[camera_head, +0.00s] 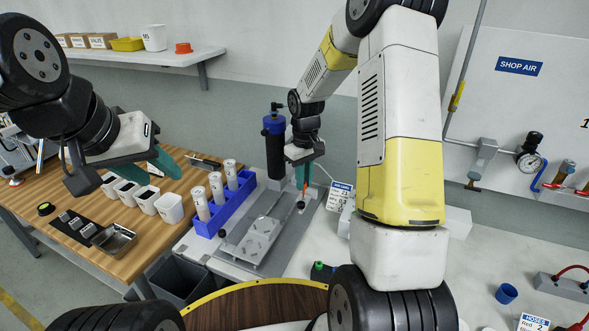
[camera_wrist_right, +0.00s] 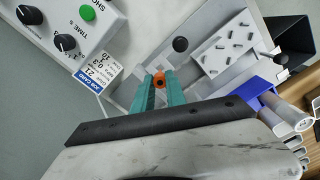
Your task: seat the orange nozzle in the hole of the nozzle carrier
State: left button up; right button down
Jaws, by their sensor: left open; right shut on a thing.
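My right gripper (camera_head: 303,178) is shut on the small orange nozzle (camera_head: 305,187), above the grey fixture beside the dark blue-topped cylinder. In the right wrist view, the orange nozzle (camera_wrist_right: 159,80) sits between the teal fingertips (camera_wrist_right: 160,88), with a dark opening at its centre. The nozzle carrier and its hole cannot be clearly made out; the fingers and nozzle may cover them. My left gripper (camera_head: 165,163) is open and empty, above the wooden table near the white cups.
A blue rack (camera_head: 226,210) with several pale tubes stands left of the grey base plate (camera_head: 232,251). The dark cylinder (camera_head: 275,150) rises close to my right gripper. A control box with knobs (camera_wrist_right: 65,28) and a job card (camera_wrist_right: 97,72) lie nearby.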

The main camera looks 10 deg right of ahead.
aim_at(304, 197)
jog(key=shift+f, duration=0.15)
dwell(0.5)
jog(key=shift+f, duration=1.9)
jog(key=c, duration=1.3)
grip_release()
jog(key=shift+w+d, duration=0.1)
jog(key=shift+d, duration=0.05)
jog(key=shift+w+r, duration=0.1)
jog(key=shift+r, duration=0.2)
jog(key=r, duration=0.7)
jog(key=shift+s+a, duration=0.2)
